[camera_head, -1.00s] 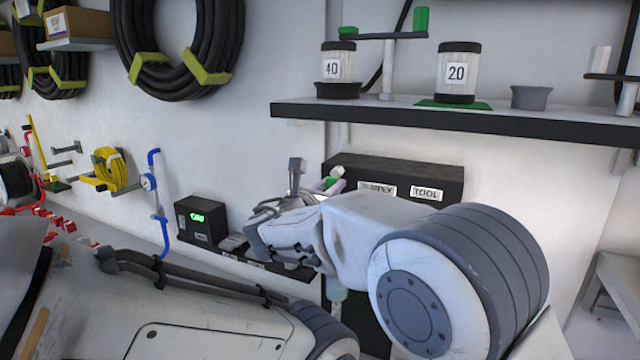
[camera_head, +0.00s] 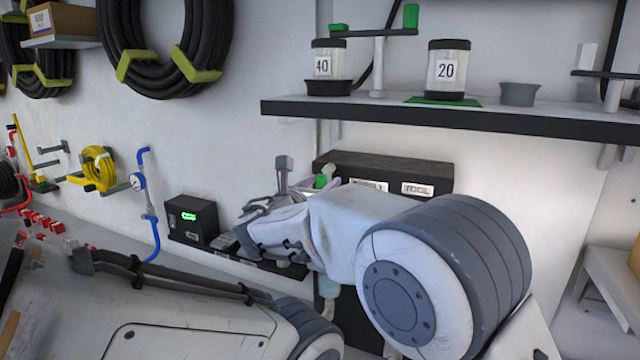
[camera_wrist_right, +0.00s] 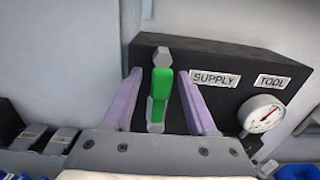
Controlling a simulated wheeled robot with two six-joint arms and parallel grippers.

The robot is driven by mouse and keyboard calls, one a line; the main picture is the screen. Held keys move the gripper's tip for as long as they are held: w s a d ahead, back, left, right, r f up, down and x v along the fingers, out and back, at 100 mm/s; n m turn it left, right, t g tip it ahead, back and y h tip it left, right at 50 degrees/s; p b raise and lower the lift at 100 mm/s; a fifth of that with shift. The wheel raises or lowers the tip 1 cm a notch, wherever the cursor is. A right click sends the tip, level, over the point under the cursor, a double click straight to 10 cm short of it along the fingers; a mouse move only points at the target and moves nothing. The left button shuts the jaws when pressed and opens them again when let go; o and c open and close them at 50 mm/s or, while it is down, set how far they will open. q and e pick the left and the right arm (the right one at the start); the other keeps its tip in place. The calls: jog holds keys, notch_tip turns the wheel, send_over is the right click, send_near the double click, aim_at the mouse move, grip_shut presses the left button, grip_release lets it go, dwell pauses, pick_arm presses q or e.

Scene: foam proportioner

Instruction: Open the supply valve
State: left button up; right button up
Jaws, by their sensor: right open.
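The supply valve has a green handle (camera_wrist_right: 160,95) that stands roughly upright on the front of a black box, beside the SUPPLY label (camera_wrist_right: 214,78). In the right wrist view the two purple fingers of my right gripper (camera_wrist_right: 159,76) are spread, one on each side of the handle, with gaps visible. In the head view the handle (camera_head: 322,181) shows small beside a purple finger of my right gripper (camera_head: 316,185). My right wrist hides the lower part of the valve and part of the SUPPLY label there. My left gripper is not in view.
The black box (camera_head: 400,165) also bears a TOOL label (camera_wrist_right: 272,82) and a round gauge (camera_wrist_right: 262,115). A shelf (camera_head: 450,120) with canisters marked 40 and 20 overhangs it. A small black unit with a green display (camera_head: 192,220) stands to the left.

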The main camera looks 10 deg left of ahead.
jog(key=shift+s, duration=0.1)
jog(key=shift+s+a+b, duration=0.15)
jog(key=shift+s+b, duration=0.15)
jog(key=b+v, duration=0.3)
jog(key=v, duration=0.6)
jog(key=shift+s+b, duration=0.3)
